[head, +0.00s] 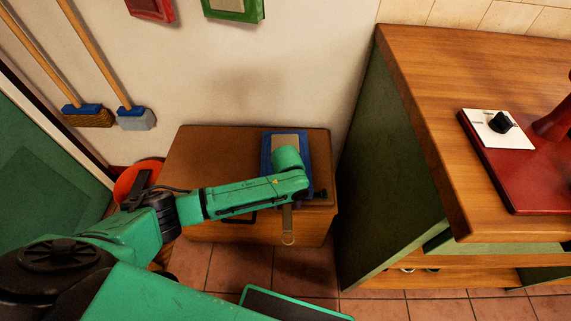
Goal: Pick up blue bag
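The blue bag (267,144) has a blue border and a pale tan panel. It lies on top of a brown wooden chest (195,150), near the chest's right end. My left arm reaches across the chest from the left and covers the bag's lower part. My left gripper (288,158) is at the bag, largely hidden by my own wrist and forearm. Its fingers cannot be made out, nor can any contact with the bag. A tan strap (288,226) hangs down over the chest's front below my forearm. My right gripper is not in view.
A wooden counter (450,80) with green sides stands close on the right, carrying a red machine (525,185) with a black knob. Red (152,8) and green-bordered (232,8) items hang on the wall.

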